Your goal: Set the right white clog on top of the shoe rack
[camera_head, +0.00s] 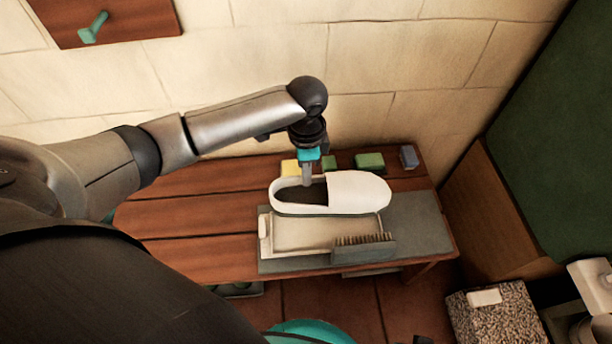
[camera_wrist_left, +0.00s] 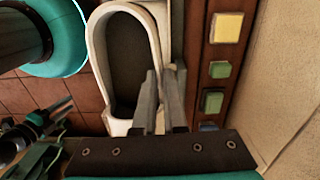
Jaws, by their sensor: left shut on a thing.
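A white clog (camera_head: 358,192) with a dark inside lies sideways in the head view, toe to the right, over the slatted wooden rack (camera_head: 190,216). My left gripper (camera_head: 307,183) points down at its open heel end and is shut on the clog's side wall. In the left wrist view the fingers (camera_wrist_left: 161,100) straddle the rim of the clog (camera_wrist_left: 98,40). The clog overlaps a pale tray (camera_head: 300,234); I cannot tell whether it touches it.
A grey mat (camera_head: 422,222) lies under the tray, with a bristled brush (camera_head: 363,248) at the front. Several small coloured blocks, one green (camera_head: 369,161), line the back edge near the stone wall (camera_head: 390,60). The left part of the slats is bare. A speckled box (camera_head: 490,318) stands lower right.

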